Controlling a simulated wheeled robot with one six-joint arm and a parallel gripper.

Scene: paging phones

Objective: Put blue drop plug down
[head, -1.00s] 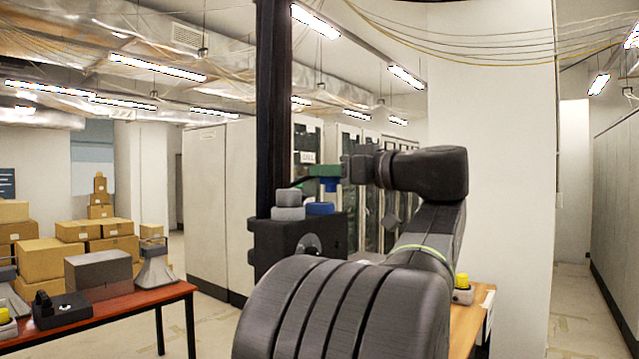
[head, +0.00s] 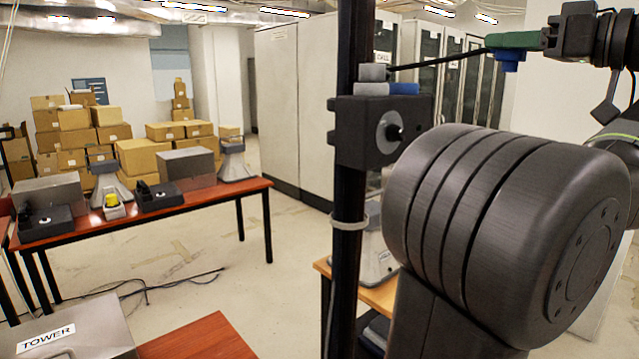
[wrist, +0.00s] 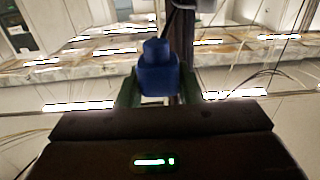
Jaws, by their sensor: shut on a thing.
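The blue drop plug (head: 508,60) hangs just under my gripper (head: 513,41) at the upper right of the head view. My gripper has green fingers and is shut on the plug, in mid-air. In the wrist view the plug (wrist: 158,78) is a blue block with a narrower top, between the green fingers (wrist: 160,92). A thin black cord (head: 440,60) runs from the gripper area to the left, toward the top of a dark post (head: 345,180). The plug touches no table.
A black box (head: 375,130) with a knob sits on the post, with grey and blue blocks on top. A red-brown table (head: 225,190) with phones stands at left. A case labelled TOWER (head: 70,335) is at lower left, and a wooden table (head: 378,294) is behind my arm.

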